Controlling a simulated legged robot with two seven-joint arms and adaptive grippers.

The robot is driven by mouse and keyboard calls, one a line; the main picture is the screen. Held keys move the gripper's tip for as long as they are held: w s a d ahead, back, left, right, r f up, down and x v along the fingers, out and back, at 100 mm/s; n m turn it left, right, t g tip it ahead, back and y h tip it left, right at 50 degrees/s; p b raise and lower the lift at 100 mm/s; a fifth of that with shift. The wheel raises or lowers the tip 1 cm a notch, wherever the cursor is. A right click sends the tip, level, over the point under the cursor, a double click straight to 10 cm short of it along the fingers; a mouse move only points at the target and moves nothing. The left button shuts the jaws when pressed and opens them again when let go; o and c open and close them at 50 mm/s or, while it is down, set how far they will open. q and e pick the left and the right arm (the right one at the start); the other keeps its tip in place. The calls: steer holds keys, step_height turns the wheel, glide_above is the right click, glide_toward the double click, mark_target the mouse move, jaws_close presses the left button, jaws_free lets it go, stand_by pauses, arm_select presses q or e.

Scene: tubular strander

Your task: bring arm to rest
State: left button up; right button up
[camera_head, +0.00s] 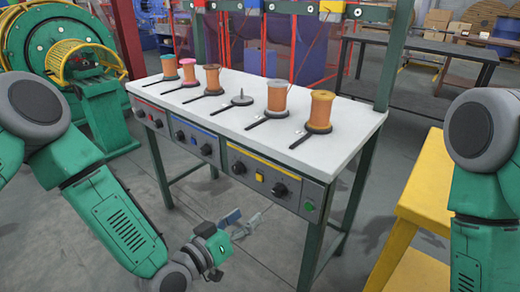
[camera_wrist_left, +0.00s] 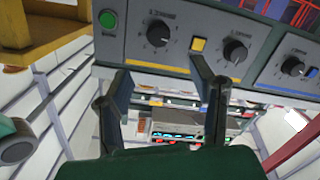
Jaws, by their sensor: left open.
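My left gripper (camera_head: 248,222) hangs low in front of the white table, below its control panel, with its fingers apart and nothing between them. Its two fingers also show in the left wrist view (camera_wrist_left: 160,75), spread in front of the panel. My left arm comes in from the left with its elbow bent. The upper part of my right arm shows at the right edge of the head view; its gripper is outside the frame.
The white table (camera_head: 222,118) carries several spools, including an orange one (camera_head: 320,110), and one bare spindle (camera_head: 242,98). Its front panel (camera_head: 265,176) has knobs and buttons. A yellow stand (camera_head: 425,195) is at the right. A green machine (camera_head: 60,45) stands back left.

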arm_select(q)
steer(key=s+a+f+g+y+p, duration=0.2)
steer(key=s+a+f+g+p, duration=0.15)
steer(key=s+f, duration=0.35)
steer(key=s+a+f+g+y+p, duration=0.2)
steer(key=s+a+g+y, duration=0.2)
steer(key=s+a, duration=0.5)
steer(key=s+a+f+n+g+y+p, duration=0.1)
steer(key=s+a+g+y, duration=0.2)
steer(key=s, duration=1)
steer(key=a+g, duration=0.3)
steer(key=a, duration=0.2)
steer(key=shift+s+a+f+n+y+p, duration=0.2)
steer(key=shift+a+f+n+y+p, duration=0.1)
steer(key=shift+a+f+y+p, duration=0.1)
steer(key=shift+w, duration=0.1)
